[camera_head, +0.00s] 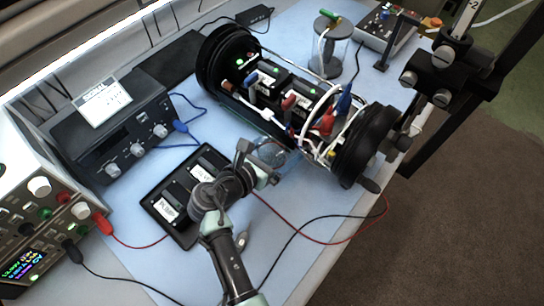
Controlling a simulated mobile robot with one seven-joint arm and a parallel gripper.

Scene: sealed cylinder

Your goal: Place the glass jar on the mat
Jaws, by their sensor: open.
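A larger clear vessel with a grey lid (328,50) stands upright at the back, with a green item on top. A pale blue mat (335,200) covers much of the table. A dark flat mat-like sheet (172,62) lies at the back left.
The opened cylinder (300,100) with wiring and black end rings fills the middle. A black tray (185,190) with modules lies left of my arm. Instruments (112,135) stand at the left. Red and black leads cross the front. A stand (450,65) is at the right.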

